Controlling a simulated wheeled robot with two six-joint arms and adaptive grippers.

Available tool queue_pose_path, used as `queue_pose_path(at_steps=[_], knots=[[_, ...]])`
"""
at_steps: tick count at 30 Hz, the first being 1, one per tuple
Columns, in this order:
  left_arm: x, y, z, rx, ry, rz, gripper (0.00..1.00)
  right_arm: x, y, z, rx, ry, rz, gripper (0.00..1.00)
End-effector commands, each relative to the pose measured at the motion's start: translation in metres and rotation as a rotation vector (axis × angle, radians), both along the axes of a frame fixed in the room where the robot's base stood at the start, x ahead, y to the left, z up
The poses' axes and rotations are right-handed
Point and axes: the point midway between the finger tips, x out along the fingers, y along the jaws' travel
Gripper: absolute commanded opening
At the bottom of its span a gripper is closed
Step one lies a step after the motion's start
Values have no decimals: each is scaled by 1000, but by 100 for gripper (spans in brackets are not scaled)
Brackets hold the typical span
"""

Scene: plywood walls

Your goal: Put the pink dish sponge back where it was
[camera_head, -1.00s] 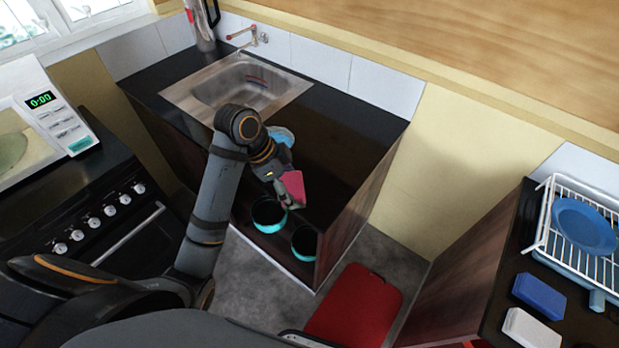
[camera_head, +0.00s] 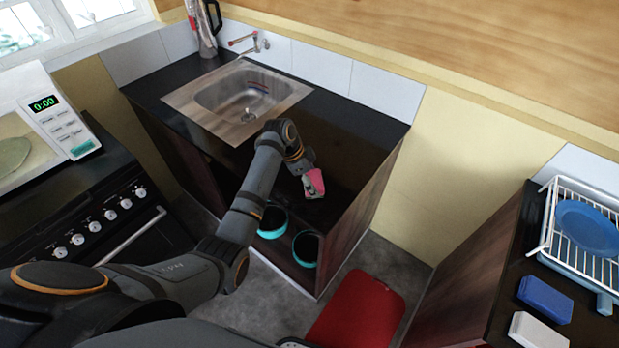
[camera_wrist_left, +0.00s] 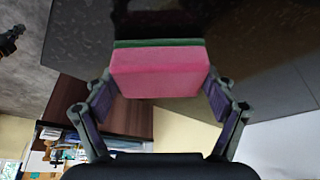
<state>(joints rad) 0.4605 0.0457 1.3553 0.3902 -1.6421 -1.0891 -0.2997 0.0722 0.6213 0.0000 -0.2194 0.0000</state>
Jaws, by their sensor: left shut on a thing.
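The pink dish sponge (camera_head: 316,181) is held in my left gripper (camera_head: 309,186), at the front right part of the black counter unit (camera_head: 350,107). In the left wrist view, the sponge (camera_wrist_left: 158,73) sits between the two fingers of the left gripper (camera_wrist_left: 160,100), its pink face toward the camera and a green layer along its far edge. A dark speckled surface lies beyond it; I cannot tell whether the sponge touches it. My right gripper is not in view.
A steel sink (camera_head: 240,97) lies behind the arm. Two teal bowls (camera_head: 306,249) (camera_head: 272,222) stand in the open cabinet below. At right are a white dish rack (camera_head: 551,215) with a blue plate (camera_head: 588,229), a blue block (camera_head: 545,298) and a white block (camera_head: 537,331).

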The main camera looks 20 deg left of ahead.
Motion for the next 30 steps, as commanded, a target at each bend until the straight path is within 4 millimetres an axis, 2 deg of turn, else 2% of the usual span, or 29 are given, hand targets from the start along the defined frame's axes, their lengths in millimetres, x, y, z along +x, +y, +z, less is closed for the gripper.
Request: queue_pose_path(at_steps=[1, 6, 11, 12, 15, 21, 25, 30], knots=[[0, 1, -1, 0, 0, 1, 59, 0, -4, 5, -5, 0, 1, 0], [0, 4, -5, -2, -3, 1, 59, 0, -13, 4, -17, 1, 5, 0], [0, 5, -8, -2, -1, 0, 59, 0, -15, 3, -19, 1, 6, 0], [0, 5, -7, -1, -2, 0, 88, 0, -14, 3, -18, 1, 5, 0], [0, 4, -7, -1, -2, 0, 100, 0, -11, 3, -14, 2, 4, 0], [0, 2, -7, -1, -1, 0, 100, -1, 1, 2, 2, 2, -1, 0], [0, 2, -6, -1, -2, 0, 100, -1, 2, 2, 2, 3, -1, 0], [-1, 10, 8, 1, -5, 2, 100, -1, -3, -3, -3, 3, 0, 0]])
